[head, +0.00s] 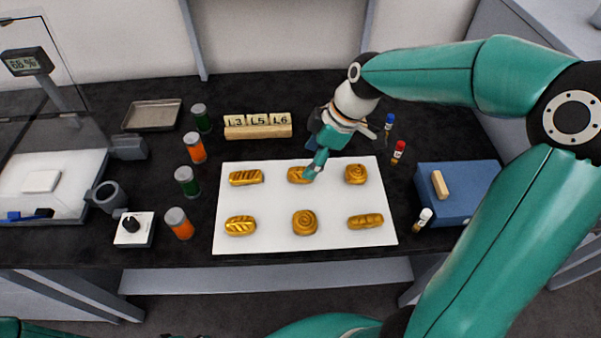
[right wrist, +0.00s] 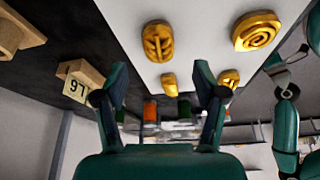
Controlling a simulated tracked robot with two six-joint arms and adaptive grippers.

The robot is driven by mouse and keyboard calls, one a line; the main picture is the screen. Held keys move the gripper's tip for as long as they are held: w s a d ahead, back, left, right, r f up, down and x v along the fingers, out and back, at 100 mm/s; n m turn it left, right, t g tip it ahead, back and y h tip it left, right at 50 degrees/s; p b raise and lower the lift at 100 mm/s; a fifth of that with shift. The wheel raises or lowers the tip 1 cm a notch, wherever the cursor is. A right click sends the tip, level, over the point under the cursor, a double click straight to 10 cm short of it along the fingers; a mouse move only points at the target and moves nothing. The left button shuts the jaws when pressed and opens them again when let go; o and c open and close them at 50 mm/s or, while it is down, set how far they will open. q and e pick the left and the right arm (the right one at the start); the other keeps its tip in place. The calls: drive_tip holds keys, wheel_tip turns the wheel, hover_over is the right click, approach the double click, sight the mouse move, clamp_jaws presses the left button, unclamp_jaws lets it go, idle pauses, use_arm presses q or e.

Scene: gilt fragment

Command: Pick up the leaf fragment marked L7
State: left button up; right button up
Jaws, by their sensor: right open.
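Several gold fragments lie in two rows on a white board (head: 272,200). I cannot read L7 on any. The back middle fragment (head: 296,175) has leaf-like veins in the right wrist view (right wrist: 157,40). My right gripper (head: 315,170) is over it and partly hides it in the head view. In the right wrist view the right gripper (right wrist: 160,88) is open, with nothing between its fingers. The front middle fragment (head: 305,222) is a spiral. The back left (head: 246,177), back right (head: 356,174), front left (head: 240,226) and front right (head: 365,222) fragments lie apart. My left gripper (right wrist: 283,76) shows small and unclear.
A wooden rack (head: 258,131) with tags L3, L5 and L6 stands behind the board. Orange and green jars (head: 187,181) stand at left. A blue box (head: 462,195) and small bottles (head: 398,152) stand at right. A metal tray (head: 152,115) lies at back left.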

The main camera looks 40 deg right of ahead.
drive_tip(key=shift+p+x, duration=0.35)
drive_tip(key=shift+x, duration=2.3)
drive_tip(key=shift+d, duration=0.15)
drive_tip(key=c, duration=1)
